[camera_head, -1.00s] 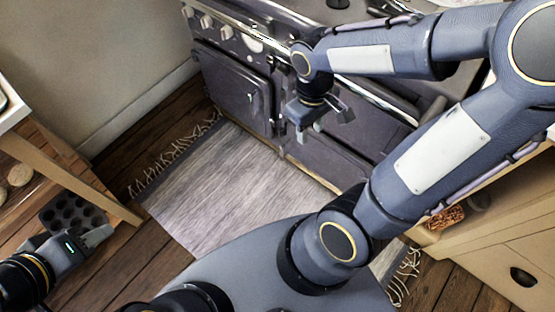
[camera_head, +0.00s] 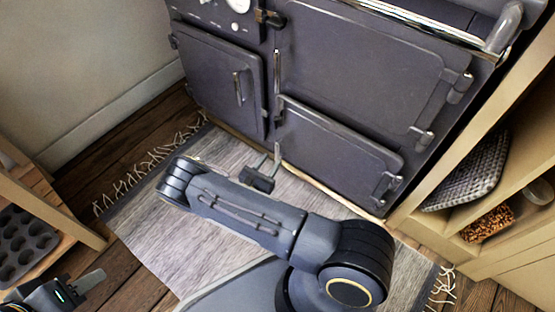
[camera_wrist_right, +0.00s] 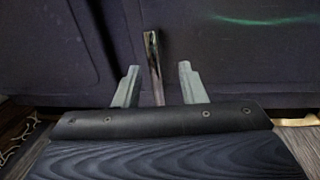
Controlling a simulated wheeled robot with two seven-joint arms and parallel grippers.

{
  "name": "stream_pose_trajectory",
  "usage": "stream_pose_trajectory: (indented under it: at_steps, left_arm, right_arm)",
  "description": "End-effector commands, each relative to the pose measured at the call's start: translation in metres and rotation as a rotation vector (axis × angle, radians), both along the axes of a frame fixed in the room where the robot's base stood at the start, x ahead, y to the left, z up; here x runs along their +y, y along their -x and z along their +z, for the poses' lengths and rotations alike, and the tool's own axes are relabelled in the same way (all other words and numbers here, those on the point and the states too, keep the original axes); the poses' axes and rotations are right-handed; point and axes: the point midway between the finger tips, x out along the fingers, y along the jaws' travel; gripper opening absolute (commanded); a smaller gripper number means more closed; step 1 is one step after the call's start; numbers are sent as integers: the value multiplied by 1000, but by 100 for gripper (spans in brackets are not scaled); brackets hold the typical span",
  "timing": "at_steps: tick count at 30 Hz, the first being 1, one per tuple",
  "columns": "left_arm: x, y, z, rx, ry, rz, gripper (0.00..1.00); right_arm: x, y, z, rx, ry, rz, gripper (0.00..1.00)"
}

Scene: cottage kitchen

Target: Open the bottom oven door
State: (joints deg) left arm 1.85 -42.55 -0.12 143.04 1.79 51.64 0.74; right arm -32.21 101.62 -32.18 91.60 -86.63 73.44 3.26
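The bottom oven door (camera_head: 335,155) is the low dark panel at the right of the range, and it looks shut. Its upright metal handle (camera_head: 280,108) is at the door's left edge. My right gripper (camera_head: 268,156) is open just below and in front of this handle. In the right wrist view, the shiny handle bar (camera_wrist_right: 153,68) shows between the two spread fingers of the gripper (camera_wrist_right: 157,85), with a gap on each side. My left gripper (camera_head: 88,284) is at the lower left, away from the range; its finger opening is unclear.
Another oven door (camera_head: 355,60) is above, and a left door (camera_head: 218,80) with its own handle is beside. A fringed rug (camera_head: 150,225) lies in front. A wooden shelf unit (camera_head: 480,255) stands close at the right. A muffin tin (camera_head: 25,240) sits on the left shelf.

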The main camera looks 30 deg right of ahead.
Motion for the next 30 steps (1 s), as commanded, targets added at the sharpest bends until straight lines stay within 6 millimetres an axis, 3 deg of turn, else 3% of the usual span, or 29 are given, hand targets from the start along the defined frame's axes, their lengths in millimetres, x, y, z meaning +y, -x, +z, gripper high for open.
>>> stream_pose_trajectory:
  at_steps: [1,5,18,30]
  left_arm:
    - [0,0,-7,0,0,0,36]
    - [0,0,-11,-1,0,0,36]
    - [0,0,-33,-1,0,0,36]
    - [0,0,-34,0,0,0,36]
  right_arm:
    - [3,-1,-12,10,20,31,37]
    - [1,-7,-18,18,38,62,37]
    - [-52,-41,-18,18,36,59,37]
    - [-59,-46,-16,19,36,60,36]
